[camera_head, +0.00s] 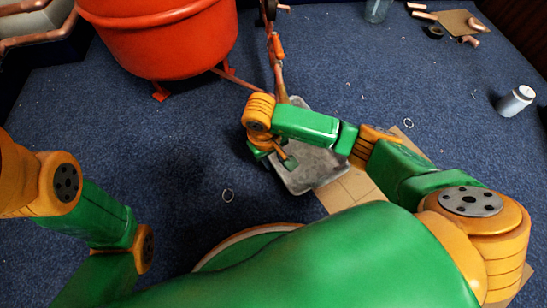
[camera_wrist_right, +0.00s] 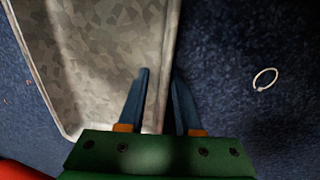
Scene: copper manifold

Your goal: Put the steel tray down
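The steel tray (camera_head: 318,165) is a grey, mottled, shallow tray in the middle of the head view, partly hidden by my right arm. It looks flat and low, at floor level or close to it; I cannot tell if it touches. In the wrist view the tray (camera_wrist_right: 100,60) fills the left side. My right gripper (camera_wrist_right: 162,75) straddles its side wall, one finger inside and one outside, with a visible gap between the fingers. In the head view my right gripper (camera_head: 287,162) is at the tray's left edge. The tray looks empty. My left gripper is out of view.
Cardboard (camera_head: 350,188) lies beside and partly under the tray's outline.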

